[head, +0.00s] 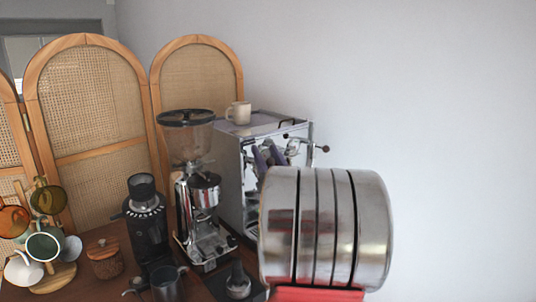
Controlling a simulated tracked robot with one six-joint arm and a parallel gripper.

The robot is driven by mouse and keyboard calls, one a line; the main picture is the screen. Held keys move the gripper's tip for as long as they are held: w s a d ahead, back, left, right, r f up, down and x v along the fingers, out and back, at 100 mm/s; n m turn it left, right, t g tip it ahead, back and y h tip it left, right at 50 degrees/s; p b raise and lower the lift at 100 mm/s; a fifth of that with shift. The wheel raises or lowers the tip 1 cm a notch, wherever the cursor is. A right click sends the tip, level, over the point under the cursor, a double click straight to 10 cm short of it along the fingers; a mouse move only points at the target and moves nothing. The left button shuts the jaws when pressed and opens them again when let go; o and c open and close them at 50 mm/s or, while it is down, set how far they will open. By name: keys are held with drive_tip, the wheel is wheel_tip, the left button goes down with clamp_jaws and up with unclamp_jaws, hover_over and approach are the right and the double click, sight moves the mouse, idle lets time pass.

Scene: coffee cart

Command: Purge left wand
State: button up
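The espresso machine (231,176) stands on the wooden cart beyond the grinder, with its front turned to the right. Purple-grey handles (270,156) and small metal parts show on its front, with a dark-tipped lever or knob (325,149) sticking out at the upper right. I cannot tell the left wand apart among these parts. A large shiny metal cylinder, part of my own arm, hides the lower front and right side of the machine. My gripper is not in view.
A chrome grinder (200,208), a black grinder (147,225), a dark pitcher (168,283) and a tamper (238,280) crowd the cart before the machine. A beige cup (238,113) sits on the machine. A mug rack (55,275) stands left. A cane screen and wall lie behind.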

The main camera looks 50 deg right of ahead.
drive_tip(key=shift+c, duration=0.2)
clamp_jaws()
idle(0.3)
drive_tip(key=shift+d+r+y, duration=0.1)
drive_tip(key=shift+y, duration=0.2)
drive_tip(key=shift+w+n+g+y, duration=0.25)
drive_tip(key=shift+n+g+y, duration=0.25)
drive_tip(key=shift+g, duration=0.5)
drive_tip(key=shift+o, duration=0.2)
unclamp_jaws()
